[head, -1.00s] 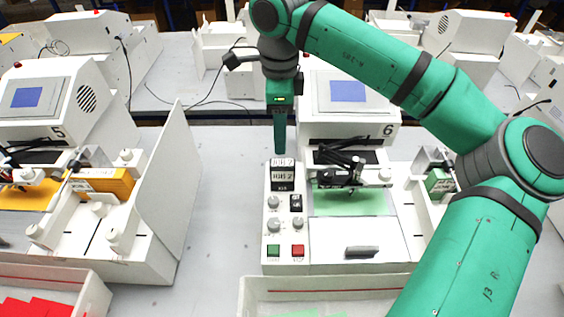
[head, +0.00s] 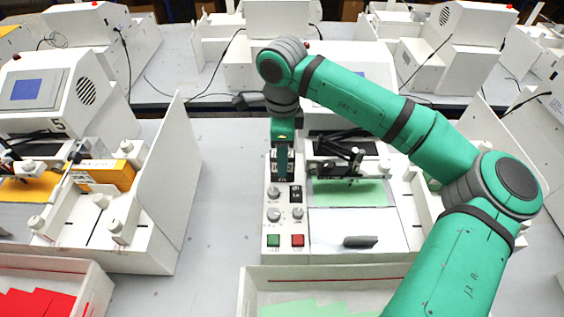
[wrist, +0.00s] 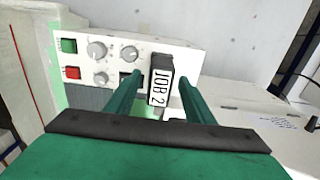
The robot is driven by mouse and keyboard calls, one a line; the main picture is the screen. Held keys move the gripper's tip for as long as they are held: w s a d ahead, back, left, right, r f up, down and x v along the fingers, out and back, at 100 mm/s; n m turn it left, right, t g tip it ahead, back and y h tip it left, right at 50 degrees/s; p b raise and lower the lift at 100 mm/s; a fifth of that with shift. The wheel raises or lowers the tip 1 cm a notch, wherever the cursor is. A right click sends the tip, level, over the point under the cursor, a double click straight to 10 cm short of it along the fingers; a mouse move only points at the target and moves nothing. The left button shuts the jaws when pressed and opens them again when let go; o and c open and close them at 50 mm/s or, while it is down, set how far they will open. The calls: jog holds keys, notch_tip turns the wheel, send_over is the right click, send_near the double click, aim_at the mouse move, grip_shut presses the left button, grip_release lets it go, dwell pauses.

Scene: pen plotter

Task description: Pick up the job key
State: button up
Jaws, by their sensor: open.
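The job key (wrist: 161,80) is a black block with a white label reading "JOB 2". In the wrist view it stands up from the white control panel (wrist: 178,48), between the two green fingers of my gripper (wrist: 159,84). The gripper is open, with a visible gap on each side of the key. In the head view my gripper (head: 283,178) is over the upper part of the plotter's control panel (head: 285,215) and hides most of the key.
Knobs (head: 274,215), a green button (head: 273,240) and a red button (head: 297,240) sit below on the panel. The plotter's pen carriage (head: 345,165) and green sheet (head: 350,193) are close on the right. A white bin (head: 330,272) stands in front.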

jog(key=c, duration=1.1)
jog(key=shift+r, duration=0.15)
